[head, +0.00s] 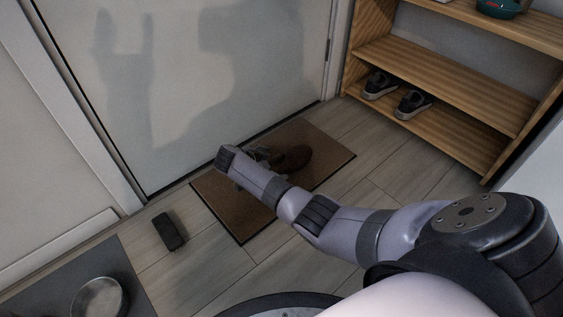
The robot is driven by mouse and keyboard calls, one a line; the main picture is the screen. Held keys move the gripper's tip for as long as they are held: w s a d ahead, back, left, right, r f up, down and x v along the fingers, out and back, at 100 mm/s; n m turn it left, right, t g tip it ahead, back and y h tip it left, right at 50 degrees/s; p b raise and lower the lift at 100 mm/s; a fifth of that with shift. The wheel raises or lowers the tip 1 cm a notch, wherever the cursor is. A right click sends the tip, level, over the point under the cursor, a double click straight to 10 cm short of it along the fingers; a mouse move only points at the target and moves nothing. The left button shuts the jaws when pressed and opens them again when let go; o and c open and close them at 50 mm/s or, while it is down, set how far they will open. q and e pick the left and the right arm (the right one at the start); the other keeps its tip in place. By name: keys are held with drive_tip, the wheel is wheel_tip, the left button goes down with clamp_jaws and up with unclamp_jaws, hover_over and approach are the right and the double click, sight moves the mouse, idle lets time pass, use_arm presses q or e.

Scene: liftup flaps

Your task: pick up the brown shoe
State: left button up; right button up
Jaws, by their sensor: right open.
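The brown shoe (292,158) lies on the brown doormat (244,222) in front of the white door. My right arm reaches in from the lower right across the mat. My right gripper (262,155) is open at the left end of the shoe, and the wrist hides part of it. I cannot tell whether the fingers touch the shoe. My left gripper is not in view.
A wooden shelf (440,73) with a pair of dark shoes (413,103) stands at the upper right. A black object (169,231) lies on the floor left of the mat. A metal bowl (98,298) sits on a grey mat (45,295) at the lower left. The white door (190,70) closes off the back.

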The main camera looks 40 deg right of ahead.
sight(294, 160)
drive_tip(key=b+x, duration=0.3)
drive_tip(key=x, duration=0.1)
drive_tip(key=shift+s+f, duration=0.1)
drive_tip(key=shift+s, duration=0.05)
drive_tip(key=shift+c, duration=0.2)
drive_tip(key=c, duration=1.3)
drive_tip(key=shift+c, duration=0.6)
